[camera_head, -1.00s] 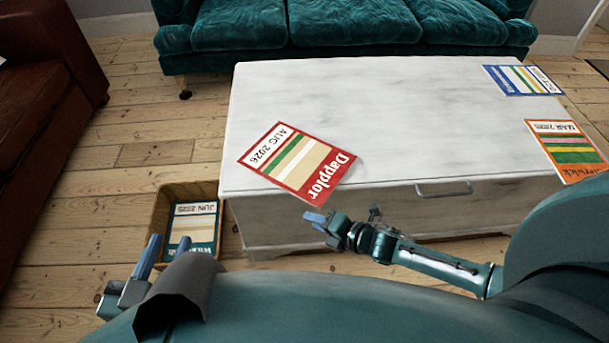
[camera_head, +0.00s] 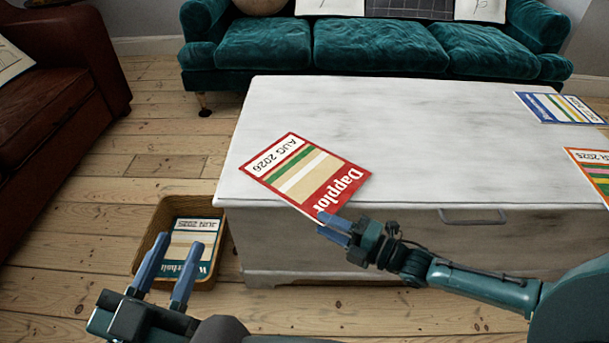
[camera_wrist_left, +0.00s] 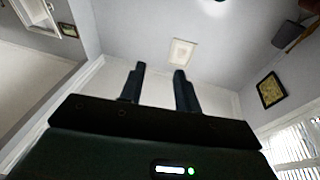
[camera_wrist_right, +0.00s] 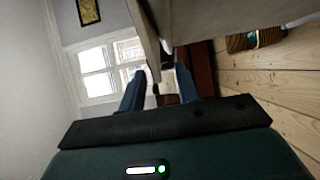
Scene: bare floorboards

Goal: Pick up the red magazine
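The red magazine (camera_head: 307,172), headed "Dapplor" and "AUG 2026", lies flat on the white chest (camera_head: 400,140). Its near corner sticks out past the chest's front edge. My right gripper (camera_head: 322,226) is at that overhanging corner, its blue fingers overlapping it in the head view. In the right wrist view its fingers (camera_wrist_right: 160,82) stand apart, with the chest's edge just beyond. I cannot tell whether the magazine's edge lies between them. My left gripper (camera_head: 176,248) is open and empty, low at the left, in front of the wicker basket.
The wicker basket (camera_head: 143,262) on the floor holds a teal magazine (camera_head: 190,243). A blue magazine (camera_head: 560,107) and an orange one (camera_head: 592,170) lie on the chest's right side. A teal sofa (camera_head: 375,48) stands behind, a brown leather seat (camera_head: 60,95) at left. Floorboards between are clear.

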